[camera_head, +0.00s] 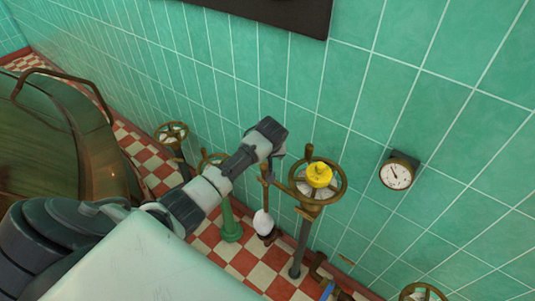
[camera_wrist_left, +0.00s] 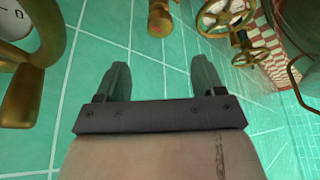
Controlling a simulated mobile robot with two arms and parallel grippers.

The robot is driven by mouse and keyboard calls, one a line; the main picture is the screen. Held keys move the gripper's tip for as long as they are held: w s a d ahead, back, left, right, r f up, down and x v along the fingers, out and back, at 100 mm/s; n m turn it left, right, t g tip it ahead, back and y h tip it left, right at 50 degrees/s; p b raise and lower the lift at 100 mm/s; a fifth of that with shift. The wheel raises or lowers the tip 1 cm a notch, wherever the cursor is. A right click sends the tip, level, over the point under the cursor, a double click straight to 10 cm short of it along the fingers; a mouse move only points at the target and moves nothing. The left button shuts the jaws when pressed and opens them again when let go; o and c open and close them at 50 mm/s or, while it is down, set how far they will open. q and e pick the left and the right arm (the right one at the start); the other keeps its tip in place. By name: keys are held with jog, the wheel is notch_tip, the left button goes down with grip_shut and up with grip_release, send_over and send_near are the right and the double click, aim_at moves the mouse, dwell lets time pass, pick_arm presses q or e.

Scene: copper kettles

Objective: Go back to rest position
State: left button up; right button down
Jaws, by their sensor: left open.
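My left arm comes in from the left in the head view. Its gripper (camera_head: 277,153) is beside the green tiled wall, just left of a brass valve wheel with a yellow centre (camera_head: 319,175). The fingertips are mostly hidden there. In the left wrist view the left gripper (camera_wrist_left: 160,75) is open, its two fingers wide apart with nothing between them. A brass rounded end (camera_wrist_left: 160,18) shows beyond the fingers, apart from them. My right gripper is in neither view.
A large copper kettle (camera_head: 100,155) stands at the left. More valve wheels (camera_head: 171,133) stand along the wall. A round gauge (camera_head: 397,175) is on the wall at the right. Pipes rise from the red and white checked floor (camera_head: 262,276). A dark panel hangs above.

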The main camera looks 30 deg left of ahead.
pick_arm(q)
jog(key=shift+r, duration=0.1)
dwell(0.4)
jog(key=s+d+f+m+g+h+b, duration=0.1)
jog(key=s+d+f+m, duration=0.15)
jog(key=s+f, duration=0.8)
jog(key=s+d+f+m, duration=0.1)
jog(key=s+f+m, duration=0.35)
jog(key=f, duration=1.05)
jog(key=s+d+f+m, duration=0.1)
jog(key=s+f, duration=0.3)
jog(key=s, duration=0.7)
jog(key=s+d+f+m+g+h+b, duration=0.1)
jog(key=s+d+f, duration=0.3)
jog(key=s, duration=0.8)
jog(key=s+d+f+m, duration=0.1)
jog(key=s+f, duration=0.5)
jog(key=s, duration=0.6)
jog(key=shift+d+f+m+h, duration=0.2)
jog(key=shift+d+m+h, duration=0.2)
jog(key=shift+d, duration=0.5)
